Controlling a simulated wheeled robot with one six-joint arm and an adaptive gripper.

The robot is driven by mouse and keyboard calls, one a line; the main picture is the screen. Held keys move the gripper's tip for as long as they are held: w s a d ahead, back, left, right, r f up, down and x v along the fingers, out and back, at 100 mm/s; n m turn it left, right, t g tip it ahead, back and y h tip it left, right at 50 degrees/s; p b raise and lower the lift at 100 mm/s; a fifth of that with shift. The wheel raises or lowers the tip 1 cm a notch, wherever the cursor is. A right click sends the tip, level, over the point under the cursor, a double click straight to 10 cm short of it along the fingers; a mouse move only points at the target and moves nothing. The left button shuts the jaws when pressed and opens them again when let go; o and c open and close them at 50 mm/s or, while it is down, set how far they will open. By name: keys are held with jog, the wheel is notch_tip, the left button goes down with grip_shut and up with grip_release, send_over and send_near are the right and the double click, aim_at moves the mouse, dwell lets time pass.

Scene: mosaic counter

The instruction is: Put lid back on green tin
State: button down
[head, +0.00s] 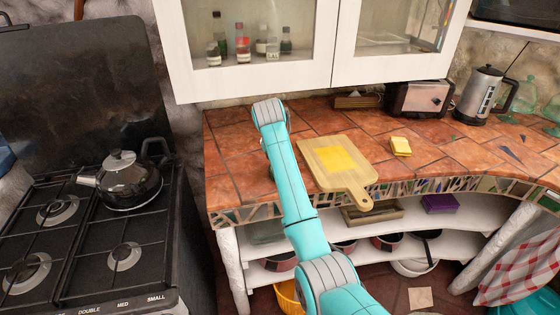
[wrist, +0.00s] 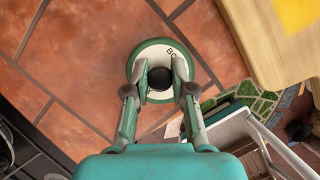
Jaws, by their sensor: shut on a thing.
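In the wrist view, my gripper (wrist: 160,88) is shut on the dark round knob of a lid (wrist: 144,51). The lid is round, cream-white with a green rim, with dark letters partly showing at its upper right. I see it from above, over the tiled counter. No separate green tin shows in either view; whether one is under the lid cannot be told. In the head view, my arm hides the gripper and the lid.
A wooden board with a yellow sheet (head: 338,158) lies right of my arm, and a yellow sponge (head: 400,146) is beyond it. A toaster (head: 419,97) and kettle (head: 484,95) stand at the back right. Cabinets hang above; the stove (head: 90,240) is left. Tiles (head: 232,140) left of my arm are clear.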

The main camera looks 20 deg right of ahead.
dwell(0.4)
jog(key=shift+c, duration=2.1)
grip_release()
jog(key=shift+r, duration=0.15)
jog(key=shift+r, duration=3.35)
grip_shut()
